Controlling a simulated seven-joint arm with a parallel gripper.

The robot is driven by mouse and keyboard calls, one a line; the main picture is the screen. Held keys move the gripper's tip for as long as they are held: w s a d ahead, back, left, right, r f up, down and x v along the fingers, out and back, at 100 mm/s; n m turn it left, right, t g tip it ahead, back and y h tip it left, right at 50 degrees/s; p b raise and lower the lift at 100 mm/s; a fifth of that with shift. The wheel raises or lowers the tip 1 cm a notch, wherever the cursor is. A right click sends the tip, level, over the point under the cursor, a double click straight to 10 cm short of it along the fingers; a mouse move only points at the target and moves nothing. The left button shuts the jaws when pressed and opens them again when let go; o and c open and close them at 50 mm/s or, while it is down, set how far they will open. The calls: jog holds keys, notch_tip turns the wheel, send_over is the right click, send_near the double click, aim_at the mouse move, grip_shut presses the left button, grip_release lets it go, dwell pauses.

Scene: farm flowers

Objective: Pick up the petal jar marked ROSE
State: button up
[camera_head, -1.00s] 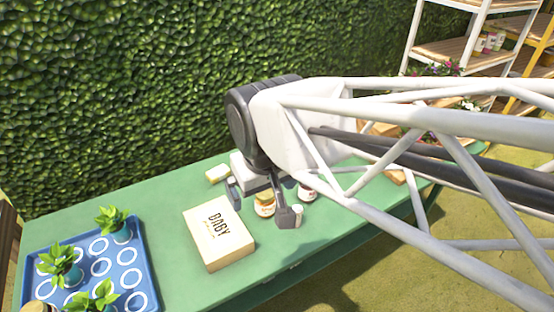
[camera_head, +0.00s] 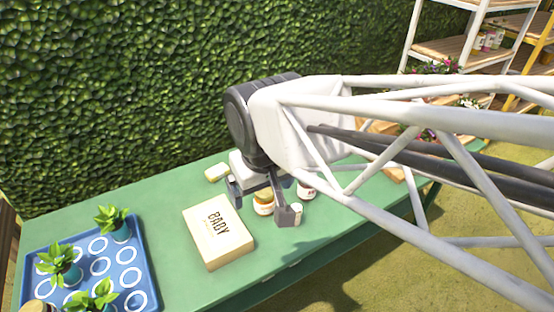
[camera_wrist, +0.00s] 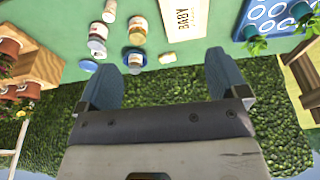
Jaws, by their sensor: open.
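Several small jars stand on the green table. In the wrist view, one jar with a tan lid (camera_wrist: 138,30) stands above the space between my fingers, and a pale jar (camera_wrist: 97,35) is left of it. Another jar (camera_wrist: 135,60) is nearer the left finger, and one more (camera_wrist: 109,10) is at the top. In the head view, a jar with an orange-brown label (camera_head: 263,207) shows between my fingers, and a pale jar (camera_head: 306,190) is to the right. I cannot read ROSE on any jar. My gripper (camera_head: 262,206) is open and empty over the jars.
A cream box (camera_head: 219,233) with dark lettering lies left of my gripper. A blue tray (camera_head: 139,262) with potted plants is at the left end. A small pale block (camera_head: 217,172) lies behind the box. A hedge (camera_head: 120,90) stands behind the table.

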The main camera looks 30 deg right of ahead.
jog(key=t+h, duration=0.3)
jog(key=t, duration=0.4)
send_over(307, 186)
jog(key=s+a, duration=0.3)
notch_tip(307, 186, down, 20)
jog(key=s+d+f+t+y, duration=0.2)
jog(key=d+f+t, duration=0.1)
jog(key=f, duration=0.4)
jog(key=shift+d+m+t, duration=0.4)
jog(key=shift+d, duration=0.1)
jog(key=shift+x, duration=1.2)
jog(key=shift+w+f, duration=0.1)
jog(key=shift+w, duration=0.05)
